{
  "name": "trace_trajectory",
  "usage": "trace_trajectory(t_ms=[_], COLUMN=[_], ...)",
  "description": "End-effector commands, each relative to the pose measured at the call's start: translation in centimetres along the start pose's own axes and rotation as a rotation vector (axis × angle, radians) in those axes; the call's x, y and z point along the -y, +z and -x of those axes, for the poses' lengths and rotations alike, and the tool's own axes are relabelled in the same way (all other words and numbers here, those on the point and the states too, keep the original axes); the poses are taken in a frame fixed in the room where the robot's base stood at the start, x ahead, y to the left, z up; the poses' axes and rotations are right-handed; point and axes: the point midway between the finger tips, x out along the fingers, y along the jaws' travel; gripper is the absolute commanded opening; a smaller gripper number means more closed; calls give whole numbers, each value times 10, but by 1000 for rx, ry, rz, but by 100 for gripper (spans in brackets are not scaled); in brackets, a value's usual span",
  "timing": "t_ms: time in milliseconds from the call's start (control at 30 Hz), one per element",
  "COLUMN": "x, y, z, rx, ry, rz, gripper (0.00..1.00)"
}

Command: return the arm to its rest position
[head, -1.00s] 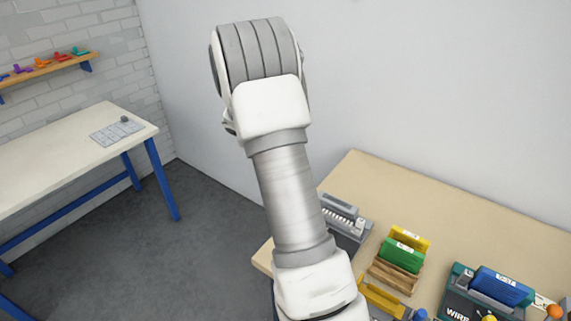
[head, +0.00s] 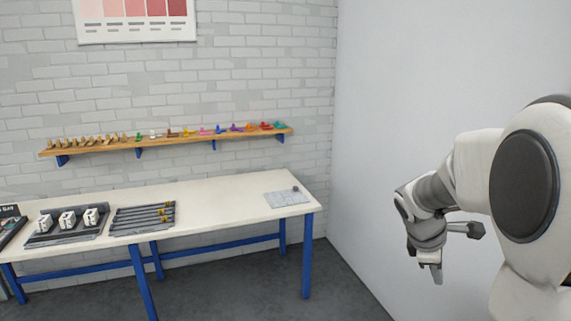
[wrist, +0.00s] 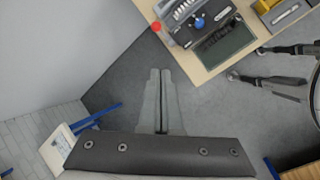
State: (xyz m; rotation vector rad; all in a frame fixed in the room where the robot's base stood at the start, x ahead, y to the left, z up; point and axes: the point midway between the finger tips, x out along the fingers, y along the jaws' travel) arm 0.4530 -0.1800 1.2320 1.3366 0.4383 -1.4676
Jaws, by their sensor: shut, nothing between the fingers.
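My arm is folded at the right side of the head view, in front of the plain wall. My gripper (head: 436,274) points downward there, apart from the tables. In the wrist view my gripper (wrist: 160,72) shows its two fingers side by side, shut and empty, above the grey floor. Part of the arm is cut off by the right edge of the head view.
A white table (head: 230,197) with blue legs stands against the brick wall, holding dark trays and a grey card. A wooden shelf (head: 178,141) with small coloured pieces hangs above. A light wooden table (wrist: 187,62) with a machine is in the wrist view.

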Motion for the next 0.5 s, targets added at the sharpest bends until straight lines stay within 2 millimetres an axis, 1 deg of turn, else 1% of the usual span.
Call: trace_trajectory(t_ms=[33, 167, 200, 267, 400, 500], x=[10, 38, 47, 61, 97, 124], y=[-1, -4, -6, -7, -12, -14], z=[17, 53, 63, 77, 107, 124], rx=[-29, -102, -126, -161, -246, -307], ry=[9, 7, 3, -3, -30, -59], rz=[-72, -263, -319, -404, -595, -727], gripper=[0, 0, 0, 0, 0, 0])
